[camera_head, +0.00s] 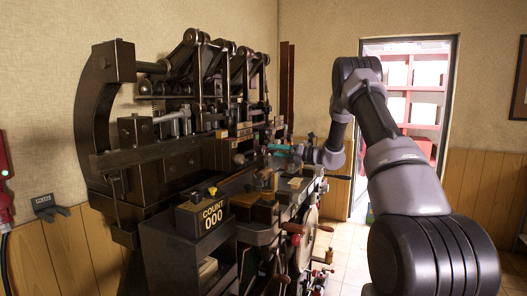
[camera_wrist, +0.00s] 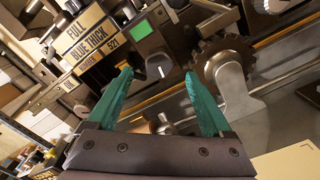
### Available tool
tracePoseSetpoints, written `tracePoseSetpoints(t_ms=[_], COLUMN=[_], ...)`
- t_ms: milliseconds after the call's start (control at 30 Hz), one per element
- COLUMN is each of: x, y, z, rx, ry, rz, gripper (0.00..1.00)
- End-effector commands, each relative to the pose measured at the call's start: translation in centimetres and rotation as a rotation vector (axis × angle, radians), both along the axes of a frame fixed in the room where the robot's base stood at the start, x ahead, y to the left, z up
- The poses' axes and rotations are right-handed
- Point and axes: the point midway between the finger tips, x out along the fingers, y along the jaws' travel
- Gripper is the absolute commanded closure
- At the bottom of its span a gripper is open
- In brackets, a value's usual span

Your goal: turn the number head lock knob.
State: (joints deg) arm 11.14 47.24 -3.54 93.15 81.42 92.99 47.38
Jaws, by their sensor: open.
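My gripper (camera_head: 284,149) reaches into the middle of the dark cam press. In the wrist view its two teal fingers (camera_wrist: 158,74) are spread apart with nothing held between them. A small rounded metal knob (camera_wrist: 163,124) shows low between the fingers, apart from both of them. I cannot tell whether it is the number head lock knob. Beyond the fingertips is a dark block with a bright green square (camera_wrist: 158,67).
The cam press (camera_head: 115,160) fills the left and middle of the head view. Its counter box (camera_head: 203,217) reads "COUNT 000". Red-knobbed handles (camera_head: 295,240) stick out at the front. Open floor (camera_head: 345,258) lies to the right.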

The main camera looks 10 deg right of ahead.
Motion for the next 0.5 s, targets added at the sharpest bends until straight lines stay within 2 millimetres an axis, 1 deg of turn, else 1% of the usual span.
tracePoseSetpoints(t_ms=[33,200,300,500], x=[0.6,2.3,3.1,3.7], y=[1.0,3.4,4.3,5.1], z=[0.0,0.0,0.0,0.0], rx=[0.0,-0.001,-0.003,-0.002], ry=[-0.002,-0.001,-0.002,-0.001], rz=[0.003,0.003,0.002,-0.001], gripper=[0.16,0.16,0.16,0.16])
